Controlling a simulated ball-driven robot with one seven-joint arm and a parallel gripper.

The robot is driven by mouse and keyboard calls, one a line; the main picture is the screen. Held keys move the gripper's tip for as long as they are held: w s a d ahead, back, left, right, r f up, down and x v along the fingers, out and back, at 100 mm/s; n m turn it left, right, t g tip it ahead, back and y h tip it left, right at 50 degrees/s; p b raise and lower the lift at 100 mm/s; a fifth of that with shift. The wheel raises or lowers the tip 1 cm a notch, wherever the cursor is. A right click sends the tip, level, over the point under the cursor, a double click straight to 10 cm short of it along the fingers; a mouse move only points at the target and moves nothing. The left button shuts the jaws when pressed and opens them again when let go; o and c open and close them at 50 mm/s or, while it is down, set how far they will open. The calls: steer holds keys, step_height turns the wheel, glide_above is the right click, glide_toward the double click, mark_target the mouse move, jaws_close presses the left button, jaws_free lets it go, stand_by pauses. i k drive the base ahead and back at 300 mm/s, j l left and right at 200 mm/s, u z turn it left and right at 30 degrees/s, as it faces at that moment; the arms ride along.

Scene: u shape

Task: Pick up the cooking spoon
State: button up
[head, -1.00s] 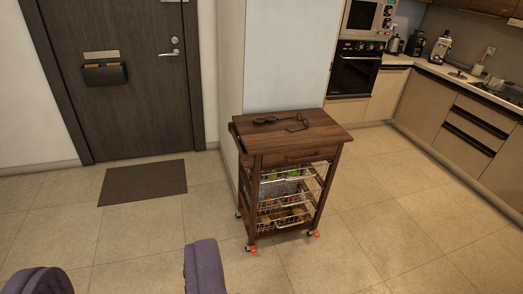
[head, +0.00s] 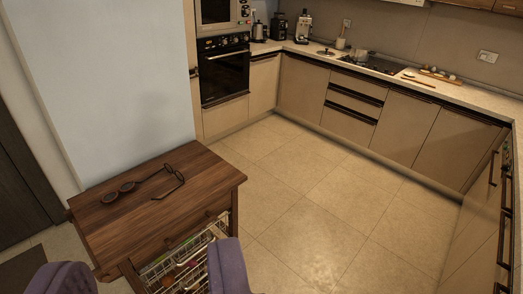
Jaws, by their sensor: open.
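A long thin brown item (head: 419,83), which looks like a wooden cooking spoon, lies on the light kitchen counter (head: 465,95) right of the hob. It is small and far off, so I cannot be sure of it. My gripper (head: 147,268) shows as two purple fingers at the bottom left edge of the head view. My gripper is far from the counter, in front of the wooden trolley.
The wooden trolley (head: 120,225) stands close at lower left, with glasses (head: 168,181) on top and wire baskets below. Clear tiled floor (head: 310,205) lies between it and the cabinets. The black hob (head: 372,63), oven (head: 225,75) and several appliances line the back.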

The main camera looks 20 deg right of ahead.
mark_target(418, 81)
steer(key=i+l+z, duration=0.15)
steer(key=i+z, duration=0.6)
steer(key=i, duration=0.15)
steer(key=i+j+z, duration=0.1)
steer(key=i+z, duration=0.25)
steer(key=i, duration=0.15)
steer(key=i+l+z, duration=0.1)
steer(key=i+z, duration=0.15)
steer(key=i, duration=0.85)
steer(key=i+j+z, duration=0.1)
steer(key=i+z, duration=0.2)
steer(key=i, duration=0.8)
steer(key=i+l+u, duration=0.15)
steer(key=i+l, duration=0.2)
steer(key=i, duration=0.25)
steer(key=i+l+u, duration=0.1)
steer(key=i+l, duration=0.35)
steer(key=i, duration=0.15)
